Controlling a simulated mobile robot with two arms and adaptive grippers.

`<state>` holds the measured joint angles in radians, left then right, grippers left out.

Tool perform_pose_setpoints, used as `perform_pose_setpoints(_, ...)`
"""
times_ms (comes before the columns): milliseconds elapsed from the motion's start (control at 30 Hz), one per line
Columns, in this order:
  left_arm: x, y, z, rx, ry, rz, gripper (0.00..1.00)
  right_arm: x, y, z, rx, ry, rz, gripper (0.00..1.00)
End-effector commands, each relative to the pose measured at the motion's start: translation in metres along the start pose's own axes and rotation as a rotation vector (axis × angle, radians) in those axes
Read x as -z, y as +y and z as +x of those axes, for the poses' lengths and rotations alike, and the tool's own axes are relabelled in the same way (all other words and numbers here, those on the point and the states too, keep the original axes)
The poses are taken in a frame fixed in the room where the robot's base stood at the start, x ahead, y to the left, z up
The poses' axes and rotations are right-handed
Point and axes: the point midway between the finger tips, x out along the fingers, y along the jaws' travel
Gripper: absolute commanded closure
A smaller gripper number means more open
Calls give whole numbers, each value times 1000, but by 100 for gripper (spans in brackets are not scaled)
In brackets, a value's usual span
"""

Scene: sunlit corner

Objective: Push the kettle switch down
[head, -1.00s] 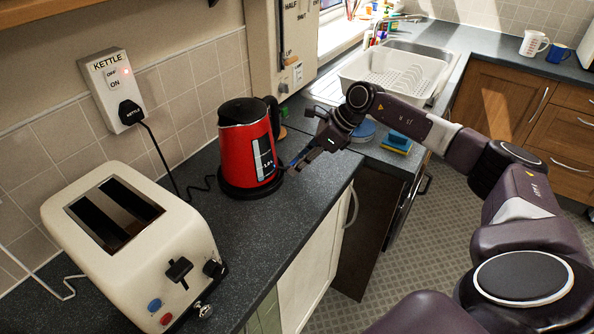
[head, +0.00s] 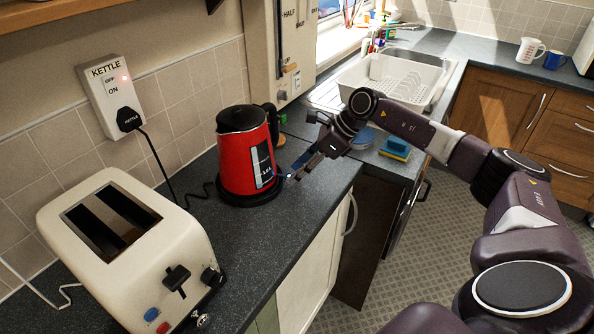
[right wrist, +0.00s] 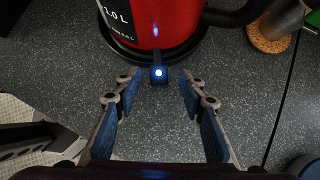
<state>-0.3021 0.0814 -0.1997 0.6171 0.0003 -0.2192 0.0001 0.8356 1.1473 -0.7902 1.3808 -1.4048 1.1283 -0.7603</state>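The red kettle (head: 240,165) with a black lid and base stands upright on the dark worktop, left of my right gripper. Its switch (right wrist: 158,75) is a small dark tab with a lit blue light, low at the kettle's base in the right wrist view. A blue glint marks it in the head view (head: 288,177). My right gripper (right wrist: 158,112) is open and empty, its two blue-padded fingers either side of the space in front of the switch. In the head view the right gripper (head: 299,173) is just right of the kettle base. My left gripper is not in view.
A cream toaster (head: 130,250) stands in the left foreground. A wall socket (head: 115,100) marked KETTLE has a plug and cord. A dish rack (head: 392,80), sponges (head: 396,149) and a cork-like disc (right wrist: 270,36) lie beyond. The worktop's front edge is near my right arm.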

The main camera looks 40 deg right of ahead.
Motion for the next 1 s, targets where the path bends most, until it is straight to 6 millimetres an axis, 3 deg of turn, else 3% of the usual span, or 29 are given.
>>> perform_pose_setpoints(500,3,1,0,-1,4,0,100,0,-1,-98,3,0,1,63)
perform_pose_setpoints(700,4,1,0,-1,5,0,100,0,0,-114,1,0,1,63)
perform_pose_setpoints(1000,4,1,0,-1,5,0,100,0,0,-115,1,0,0,63)
